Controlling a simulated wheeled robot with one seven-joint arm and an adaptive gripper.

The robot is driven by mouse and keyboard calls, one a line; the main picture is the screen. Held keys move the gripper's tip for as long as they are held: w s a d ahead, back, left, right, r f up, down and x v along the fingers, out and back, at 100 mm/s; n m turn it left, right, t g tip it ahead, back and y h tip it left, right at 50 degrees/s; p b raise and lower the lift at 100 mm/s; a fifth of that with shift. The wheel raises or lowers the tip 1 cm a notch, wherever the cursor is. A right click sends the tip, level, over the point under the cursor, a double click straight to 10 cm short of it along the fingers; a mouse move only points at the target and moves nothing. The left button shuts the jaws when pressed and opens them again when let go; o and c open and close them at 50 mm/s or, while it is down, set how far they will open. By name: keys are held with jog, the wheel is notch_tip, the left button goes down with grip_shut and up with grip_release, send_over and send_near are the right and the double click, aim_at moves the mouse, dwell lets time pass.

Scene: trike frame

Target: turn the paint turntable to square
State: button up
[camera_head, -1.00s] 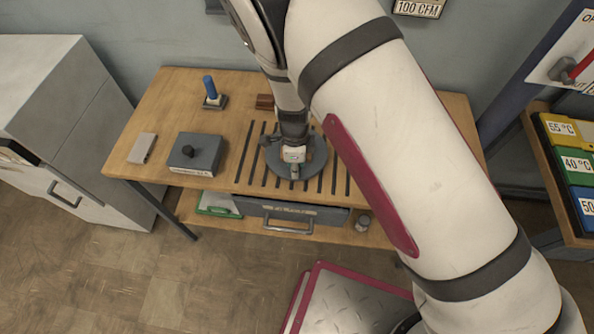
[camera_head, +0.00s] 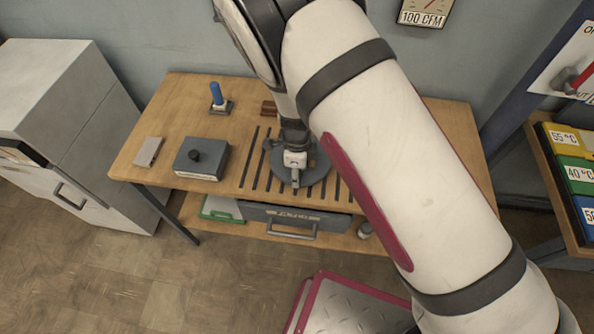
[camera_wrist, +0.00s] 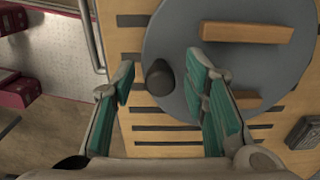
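The paint turntable is a round grey-blue disc (camera_head: 320,172) on the slatted part of the wooden bench, also large in the wrist view (camera_wrist: 268,63). A wooden bar (camera_wrist: 245,32) lies across it, and more wood shows partly behind my right finger. A dark rounded knob (camera_wrist: 159,77) stands at the disc's left edge. My gripper (camera_wrist: 160,82), with teal finger pads, is open, one finger on each side of the knob, with gaps visible. In the head view my gripper (camera_head: 295,170) is over the disc, and my arm hides part of it.
A drawer with a handle (camera_head: 291,233) is below the front edge. Coloured temperature bins (camera_head: 577,170) stand at right.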

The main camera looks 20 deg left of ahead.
notch_tip(320, 180, up, 12)
dwell(0.6)
dwell(0.5)
